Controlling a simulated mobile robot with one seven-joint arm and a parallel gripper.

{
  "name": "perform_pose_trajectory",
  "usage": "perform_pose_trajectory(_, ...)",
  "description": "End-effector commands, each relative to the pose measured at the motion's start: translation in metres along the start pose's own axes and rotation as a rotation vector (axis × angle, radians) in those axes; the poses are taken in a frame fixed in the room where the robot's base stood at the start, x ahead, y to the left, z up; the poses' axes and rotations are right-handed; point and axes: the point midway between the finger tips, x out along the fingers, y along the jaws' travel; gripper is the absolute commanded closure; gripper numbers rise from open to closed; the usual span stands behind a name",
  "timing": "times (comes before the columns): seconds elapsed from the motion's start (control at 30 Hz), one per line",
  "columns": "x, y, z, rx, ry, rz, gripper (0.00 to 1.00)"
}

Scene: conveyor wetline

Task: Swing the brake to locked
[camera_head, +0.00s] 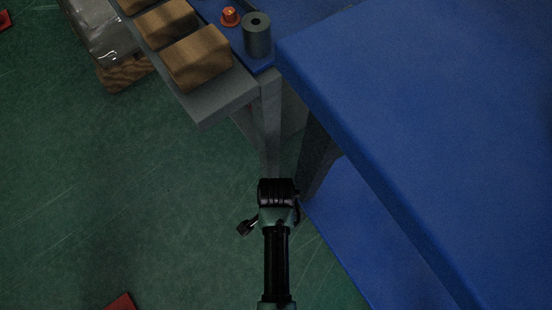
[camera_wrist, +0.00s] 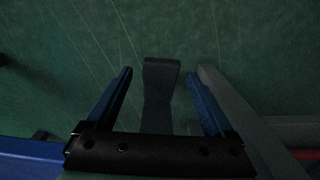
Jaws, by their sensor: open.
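In the wrist view my gripper (camera_wrist: 159,74) is open, with its two blue fingers spread and pointing down over the green floor. A dark grey bar with a wider end (camera_wrist: 161,66) shows in the gap between the fingers, with space on both sides. It may be the brake's lever, but I cannot tell for sure, nor whether it stands locked or released. Contact with the fingers is not visible. In the head view my dark arm reaches up from the bottom middle, and the fingers cannot be made out clearly.
A large blue surface (camera_head: 440,90) fills the right of the head view. A grey ledge (camera_head: 222,97) with cardboard boxes (camera_head: 197,57) lies upper left, near a grey cylinder (camera_head: 257,40) and an orange piece (camera_head: 230,16). Green floor (camera_head: 110,200) is mostly open at left.

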Motion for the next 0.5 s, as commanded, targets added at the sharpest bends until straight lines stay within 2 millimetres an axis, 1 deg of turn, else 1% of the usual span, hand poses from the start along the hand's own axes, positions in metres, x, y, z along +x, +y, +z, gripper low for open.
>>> perform_pose_trajectory(0.03,0.0069,-0.0002,-0.0001,0.000,0.000,0.000,0.12)
perform_pose_trajectory(0.1,0.0096,-0.0003,-0.0001,0.000,0.000,0.000,0.12)
perform_pose_trajectory(0.43,0.0107,-0.0004,-0.0002,0.000,0.000,-0.001,0.12)
perform_pose_trajectory(0.47,0.0107,-0.0004,-0.0002,0.000,0.000,-0.001,0.14)
perform_pose_trajectory(0.5,0.0107,-0.0004,-0.0002,0.000,0.000,-0.001,0.21)
